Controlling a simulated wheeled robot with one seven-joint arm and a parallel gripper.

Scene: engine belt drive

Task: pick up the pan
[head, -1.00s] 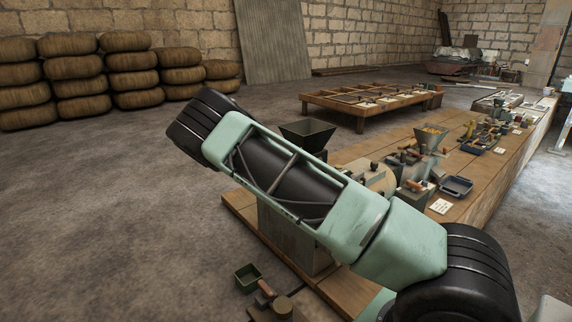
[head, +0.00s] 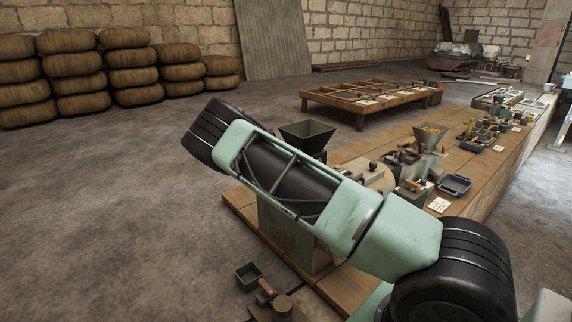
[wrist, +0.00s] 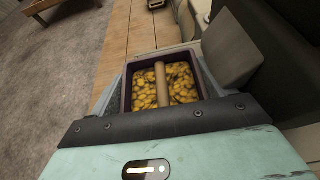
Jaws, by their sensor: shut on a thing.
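A dark, purplish rectangular pan (wrist: 127,92) full of yellow-brown pieces shows in the wrist view. A tan bar-like handle (wrist: 161,84) runs down its middle. My gripper (wrist: 160,88) is shut on the pan, with dark finger parts showing along its left and right sides. Where exactly the fingers touch it is partly hidden by the dark edge of my gripper. In the head view, neither my gripper nor this pan can be seen; my own arm crosses the middle of the picture.
A long wooden platform (head: 345,288) carries a machine with a dark hopper (head: 308,135), smaller machines and a blue-grey tray (head: 455,185). A low wooden table (head: 365,98) stands behind. A green box (head: 249,276) sits at the lower left. Bare floor (head: 120,210) lies left.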

